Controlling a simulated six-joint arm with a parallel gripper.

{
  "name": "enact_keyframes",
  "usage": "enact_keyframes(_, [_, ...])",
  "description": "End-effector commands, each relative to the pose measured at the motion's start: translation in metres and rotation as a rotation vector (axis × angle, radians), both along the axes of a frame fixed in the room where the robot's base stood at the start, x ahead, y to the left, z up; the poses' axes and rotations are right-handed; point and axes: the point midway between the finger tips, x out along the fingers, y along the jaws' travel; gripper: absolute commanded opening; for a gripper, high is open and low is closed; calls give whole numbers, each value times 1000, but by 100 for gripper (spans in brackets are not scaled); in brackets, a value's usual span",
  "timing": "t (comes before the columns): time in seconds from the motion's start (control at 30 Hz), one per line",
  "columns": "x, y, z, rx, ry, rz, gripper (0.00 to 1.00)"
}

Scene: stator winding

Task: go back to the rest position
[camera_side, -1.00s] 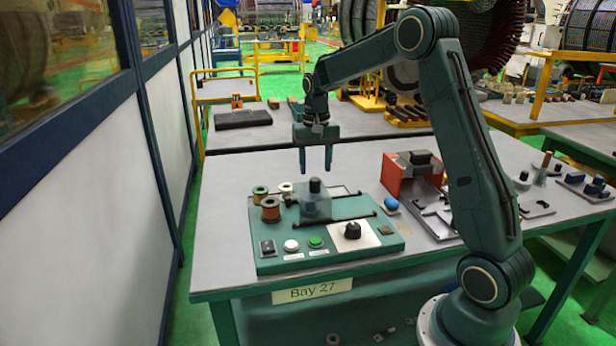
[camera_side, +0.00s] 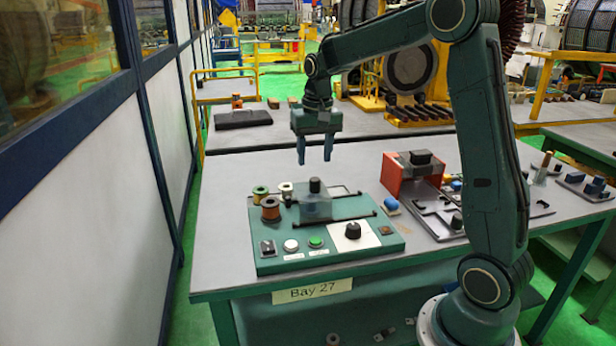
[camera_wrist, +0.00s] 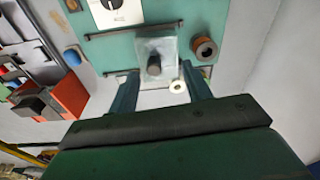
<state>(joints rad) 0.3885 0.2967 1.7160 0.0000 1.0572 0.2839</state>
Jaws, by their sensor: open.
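My gripper (camera_side: 315,160) is open and empty in the side view, its fingers pointing down above the back of the green winding panel (camera_side: 275,258). In the wrist view its two fingers (camera_wrist: 160,90) stand apart, with the clear block and its dark knob (camera_wrist: 153,66) showing beyond them. The clear block (camera_side: 316,207) with a black top sits on the panel. Several copper and pale spools (camera_side: 270,213) stand at the panel's left, apart from the gripper.
A red box (camera_side: 398,178) and grey fixture tray (camera_side: 430,215) stand right of the panel. A blue piece (camera_side: 391,204) lies between. A black slab (camera_side: 243,119) lies on the table behind. The table's left part (camera_side: 220,220) is bare.

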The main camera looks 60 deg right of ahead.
Motion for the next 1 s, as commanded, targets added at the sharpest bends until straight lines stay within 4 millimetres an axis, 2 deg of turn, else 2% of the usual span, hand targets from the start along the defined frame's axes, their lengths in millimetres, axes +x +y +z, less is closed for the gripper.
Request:
enact_keyframes(0.03, [-7, 10, 10, -8, -17, 26, 49])
enact_keyframes(0.2, [-30, 41, 33, -29, -65, 110, 49])
enact_keyframes(0.5, [-80, 87, 61, -65, -149, 254, 49])
enact_keyframes(0.7, [-116, 114, 71, -89, -206, 350, 49])
enact_keyframes(1.0, [-171, 145, 70, -123, -294, 491, 49])
